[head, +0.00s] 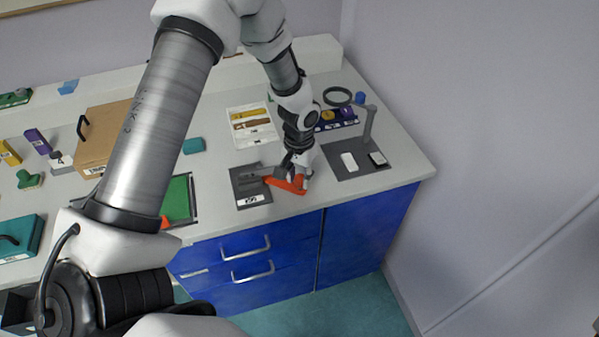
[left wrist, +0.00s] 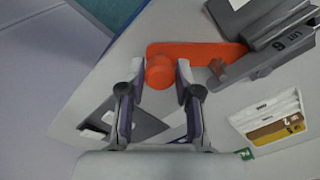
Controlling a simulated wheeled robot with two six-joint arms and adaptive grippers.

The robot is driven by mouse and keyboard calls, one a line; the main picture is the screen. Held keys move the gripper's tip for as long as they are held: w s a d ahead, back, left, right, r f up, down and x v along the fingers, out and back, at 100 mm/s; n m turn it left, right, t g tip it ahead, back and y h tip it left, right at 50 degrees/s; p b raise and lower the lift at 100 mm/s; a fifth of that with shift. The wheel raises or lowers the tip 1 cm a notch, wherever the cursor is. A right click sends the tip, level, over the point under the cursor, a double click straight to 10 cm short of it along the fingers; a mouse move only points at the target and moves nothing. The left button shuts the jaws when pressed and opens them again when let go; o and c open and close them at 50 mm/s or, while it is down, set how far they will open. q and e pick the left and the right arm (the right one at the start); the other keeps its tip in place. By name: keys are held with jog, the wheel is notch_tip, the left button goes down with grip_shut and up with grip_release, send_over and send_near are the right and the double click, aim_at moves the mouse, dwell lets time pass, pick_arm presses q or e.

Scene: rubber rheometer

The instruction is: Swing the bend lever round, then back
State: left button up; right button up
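The orange bend lever (head: 287,185) reaches from the grey bending fixture (head: 250,197) toward the right, near the counter's front edge. In the left wrist view the lever (left wrist: 205,53) is a flat orange arm with a round orange knob (left wrist: 160,71) at its free end. Its other end meets the grey fixture (left wrist: 268,50), marked "LOT 6". My left gripper (head: 299,178) is over the knob end. In the left wrist view its fingers (left wrist: 160,86) stand apart on either side of the knob, with slim gaps visible. My right gripper is out of view.
A dark mat (head: 345,170) with white pieces and a grey post (head: 369,124) lies right of the lever. A printed card (head: 251,126) lies behind the fixture. A green-topped tray (head: 179,199) is to the left. Blue drawers (head: 250,270) are below the counter.

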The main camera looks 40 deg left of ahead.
pick_arm(q)
jog(key=o, duration=0.3)
notch_tip(320, 180, up, 12)
dwell(0.3)
dwell(0.4)
